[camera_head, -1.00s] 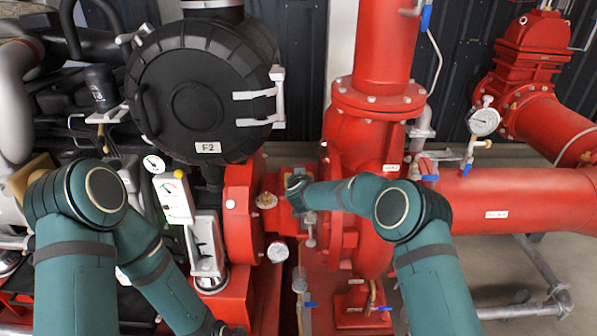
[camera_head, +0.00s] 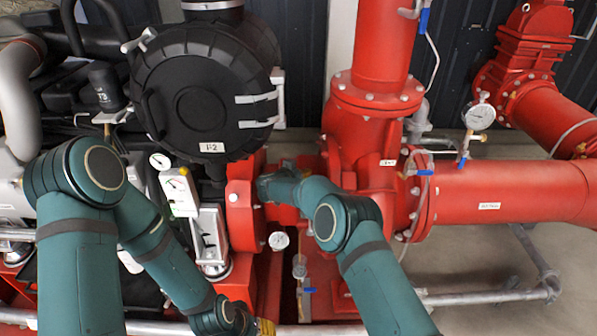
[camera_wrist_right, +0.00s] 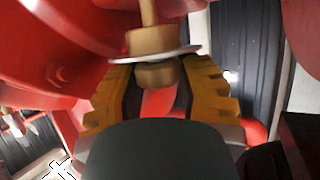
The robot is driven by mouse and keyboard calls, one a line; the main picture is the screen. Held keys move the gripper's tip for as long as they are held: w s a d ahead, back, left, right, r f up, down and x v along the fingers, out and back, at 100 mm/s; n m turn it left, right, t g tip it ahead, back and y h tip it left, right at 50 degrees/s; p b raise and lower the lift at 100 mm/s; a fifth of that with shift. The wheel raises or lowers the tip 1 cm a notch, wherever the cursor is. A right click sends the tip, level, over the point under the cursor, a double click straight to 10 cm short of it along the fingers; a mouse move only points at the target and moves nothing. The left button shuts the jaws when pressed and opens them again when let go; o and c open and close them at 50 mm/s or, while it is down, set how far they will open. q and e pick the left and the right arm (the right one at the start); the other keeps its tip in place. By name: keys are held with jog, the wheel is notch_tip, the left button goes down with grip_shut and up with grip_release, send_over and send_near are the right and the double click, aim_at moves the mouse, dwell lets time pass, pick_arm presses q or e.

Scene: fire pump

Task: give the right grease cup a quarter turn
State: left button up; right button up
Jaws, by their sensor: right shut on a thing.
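In the right wrist view a brass grease cup (camera_wrist_right: 150,42) with a pale disc stands between the yellow fingers of my right gripper (camera_wrist_right: 158,76). The fingers press on its brass lower part from both sides, just beyond the disc. In the head view my right gripper is at the red pump housing, beside the round red flange, and my own wrist hides the cup and fingers. I see only one cup. My left arm reaches down to the bottom edge, where a yellow bit of my left gripper (camera_head: 265,327) shows; its opening is hidden.
A large black round cover (camera_head: 195,100) stands behind my arms. A small gauge (camera_head: 278,240) sits just below my right wrist. A red flanged pipe (camera_head: 500,200) runs to the right, with another gauge (camera_head: 480,116) above it. The lower right floor is mostly free, apart from grey pipes.

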jog(key=o, duration=1.2)
jog(key=v, duration=1.2)
jog(key=shift+d, duration=0.1)
